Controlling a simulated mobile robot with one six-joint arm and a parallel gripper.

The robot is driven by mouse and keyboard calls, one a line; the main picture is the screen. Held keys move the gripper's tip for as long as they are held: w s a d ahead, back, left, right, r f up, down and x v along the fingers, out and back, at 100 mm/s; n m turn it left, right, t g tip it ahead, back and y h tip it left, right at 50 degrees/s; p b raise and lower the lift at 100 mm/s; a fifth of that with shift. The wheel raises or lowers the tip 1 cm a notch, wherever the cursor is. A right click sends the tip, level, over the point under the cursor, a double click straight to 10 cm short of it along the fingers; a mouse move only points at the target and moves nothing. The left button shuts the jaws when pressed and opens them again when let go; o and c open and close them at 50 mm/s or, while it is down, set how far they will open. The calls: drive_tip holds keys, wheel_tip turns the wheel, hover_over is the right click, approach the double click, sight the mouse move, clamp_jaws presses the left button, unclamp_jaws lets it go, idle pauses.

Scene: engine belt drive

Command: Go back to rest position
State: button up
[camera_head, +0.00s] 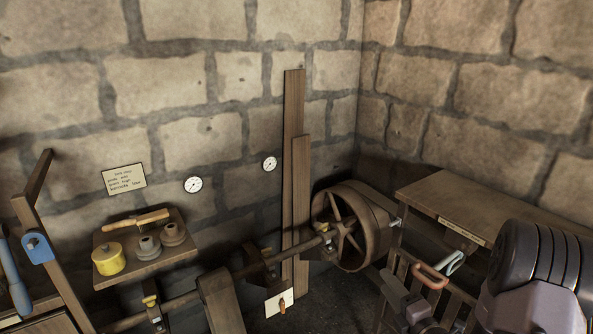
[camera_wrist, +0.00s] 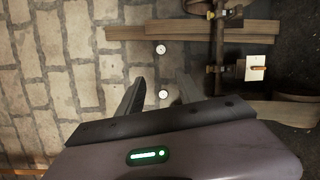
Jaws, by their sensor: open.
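My gripper (camera_wrist: 161,82) shows in the wrist view with its two dark fingers apart and nothing between them. Behind the gap are the stone wall and a small round gauge (camera_wrist: 163,94). In the head view my arm fills the lower right corner, in front of the wooden bench, and its fingers cannot be made out there. The spoked wooden wheel (camera_head: 342,226) stands by the wall corner on a long shaft (camera_head: 238,272). A white plate with a small lever (camera_head: 280,303) sits below the shaft.
Tall planks (camera_head: 293,150) lean on the wall. A wooden bench (camera_head: 480,205) stands at right, close to my arm. A notice (camera_head: 124,180) hangs on the wall.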

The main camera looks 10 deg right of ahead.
drive_tip(key=s+a+r+n+g+y+b, duration=0.1)
drive_tip(key=s+a+r+n+g+y, duration=0.2)
drive_tip(key=a+n, duration=0.45)
drive_tip(key=s+a+r+n+g+y, duration=0.3)
drive_tip(key=a+r+n, duration=0.1)
drive_tip(key=a+n, duration=0.4)
drive_tip(key=s+a+r+n+g+y+b, duration=0.1)
drive_tip(key=s+a+r+n+g+y, duration=0.25)
drive_tip(key=a+n, duration=0.4)
drive_tip(key=s+a+f+n+g+h+b, duration=0.15)
drive_tip(key=s+a+n+g+h, duration=0.3)
drive_tip(key=s+n, duration=0.75)
drive_tip(key=s+d+r+n+t+h+b, duration=0.1)
drive_tip(key=s+d+n+h, duration=0.3)
drive_tip(key=n, duration=0.6)
drive_tip(key=d+t+h, duration=0.1)
drive_tip(key=d+h, duration=0.1)
drive_tip(key=d, duration=0.1)
drive_tip(key=shift+s+r+n+t, duration=0.2)
drive_tip(key=shift+s+n+t, duration=0.1)
drive_tip(key=shift+s, duration=0.05)
